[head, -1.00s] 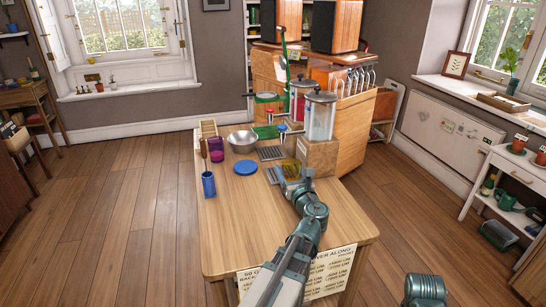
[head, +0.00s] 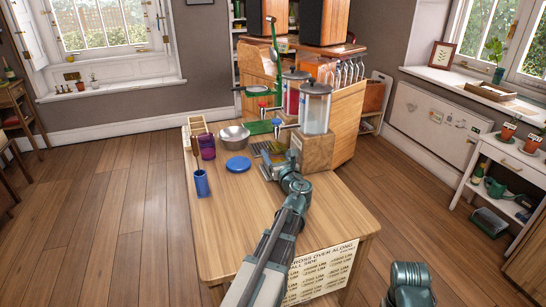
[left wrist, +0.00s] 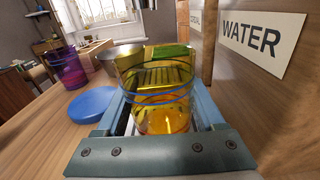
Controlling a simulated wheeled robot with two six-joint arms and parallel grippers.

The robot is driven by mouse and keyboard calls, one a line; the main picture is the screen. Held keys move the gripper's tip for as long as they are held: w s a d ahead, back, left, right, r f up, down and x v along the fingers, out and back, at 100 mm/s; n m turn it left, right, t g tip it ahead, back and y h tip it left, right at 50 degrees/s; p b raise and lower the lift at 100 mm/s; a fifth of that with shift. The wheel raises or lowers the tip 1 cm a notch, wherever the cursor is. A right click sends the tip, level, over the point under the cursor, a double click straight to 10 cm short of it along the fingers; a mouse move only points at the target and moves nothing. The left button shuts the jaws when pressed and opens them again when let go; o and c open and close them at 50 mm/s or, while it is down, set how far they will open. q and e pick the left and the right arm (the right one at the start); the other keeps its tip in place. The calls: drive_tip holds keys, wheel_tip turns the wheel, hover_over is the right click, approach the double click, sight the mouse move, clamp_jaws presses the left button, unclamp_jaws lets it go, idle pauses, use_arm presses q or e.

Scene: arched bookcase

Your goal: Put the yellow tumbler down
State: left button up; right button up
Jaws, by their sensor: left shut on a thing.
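The yellow tumbler (left wrist: 157,88) is clear amber with blue rings and fills the middle of the left wrist view, upright. My left gripper (left wrist: 150,118) is shut on it, with a finger along each side. In the head view my left gripper (head: 272,158) is beside the dispenser's wooden block, and the tumbler (head: 266,147) is small and partly hidden there. I cannot tell whether the tumbler's bottom touches the surface below.
A wooden block with a WATER label (left wrist: 250,38) stands close at right. A blue disc (head: 238,164), blue cup (head: 201,183), purple tumbler (head: 207,147) and metal bowl (head: 234,137) are to the left. The near part of the wooden table (head: 232,220) is clear.

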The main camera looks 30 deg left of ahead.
use_arm(q)
drive_tip(key=shift+a+f, duration=0.1)
drive_tip(key=o, duration=1.6)
drive_tip(key=shift+c, duration=0.2)
drive_tip(key=shift+s+r, duration=0.2)
drive_tip(key=v, duration=1.1)
drive_tip(key=shift+s+d, duration=0.15)
drive_tip(key=shift+d, duration=0.25)
drive_tip(key=shift+f, duration=0.1)
